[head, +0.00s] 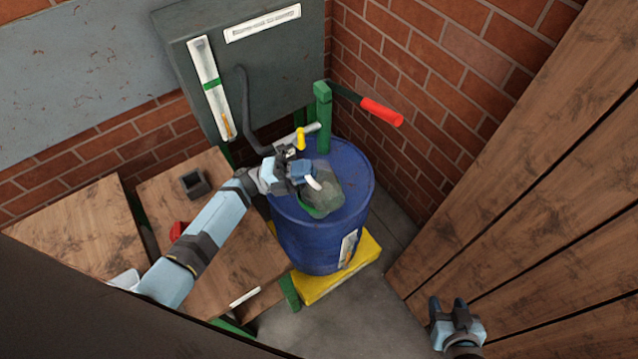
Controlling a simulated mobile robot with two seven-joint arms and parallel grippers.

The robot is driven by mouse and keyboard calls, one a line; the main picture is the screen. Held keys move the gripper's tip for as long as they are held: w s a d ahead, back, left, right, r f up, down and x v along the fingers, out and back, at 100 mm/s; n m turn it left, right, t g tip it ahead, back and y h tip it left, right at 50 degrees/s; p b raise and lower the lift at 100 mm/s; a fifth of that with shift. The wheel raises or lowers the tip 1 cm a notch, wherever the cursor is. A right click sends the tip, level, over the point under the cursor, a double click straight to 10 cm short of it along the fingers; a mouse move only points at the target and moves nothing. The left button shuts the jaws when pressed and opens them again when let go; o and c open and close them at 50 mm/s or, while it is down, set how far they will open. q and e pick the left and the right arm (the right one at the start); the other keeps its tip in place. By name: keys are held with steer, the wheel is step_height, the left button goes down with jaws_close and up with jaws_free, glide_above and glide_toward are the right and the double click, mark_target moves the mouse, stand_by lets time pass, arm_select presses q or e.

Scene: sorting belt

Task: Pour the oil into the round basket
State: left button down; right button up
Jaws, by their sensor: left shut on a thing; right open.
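My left gripper (308,178) is over the top of a blue drum (322,250). It is shut on a grey-green, rough-looking container (345,190) with a green edge at its lower side, above or on the drum lid. The gripper hides part of it, and its contents cannot be made out. A green pump (323,115) with a red-gripped lever (382,111) rises from the drum. Its grey spout (312,129) with a yellow tip is just above my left gripper. My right gripper (448,303) is open and empty at the lower right. I cannot identify a round basket.
The drum stands on a yellow base (340,275). Wooden table tops (90,235) at the left carry a small dark square holder (195,183) and a red object (178,231). A grey cabinet (270,75) is behind. A wooden plank wall (530,180) closes the right side.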

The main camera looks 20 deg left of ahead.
arm_select(q)
steer(key=shift+w, duration=0.1)
steer(key=shift+w+a+r+n+t, duration=0.1)
steer(key=shift+w+a+n+t, duration=0.35)
steer(key=shift+n, duration=0.35)
steer(key=shift+w+a+r+n+t, duration=0.1)
steer(key=shift+w+a+n+t, duration=0.15)
steer(key=shift+w+n+t, duration=0.4)
steer(key=shift+w+a+r+n+t, duration=0.15)
steer(key=shift+a+n+t, duration=0.25)
steer(key=shift+n, duration=0.55)
steer(key=w+n+t, duration=0.1)
steer(key=w+a+n+t+y, duration=0.1)
steer(key=n, duration=0.1)
steer(key=a+n+t, duration=0.1)
steer(key=n, duration=0.1)
steer(key=shift+w+f, duration=0.35)
steer(key=shift+w, duration=0.05)
steer(key=m, duration=0.1)
steer(key=s+d+m+g, duration=0.1)
steer(key=shift+s+r+m, duration=0.2)
steer(key=shift+s+m, duration=0.1)
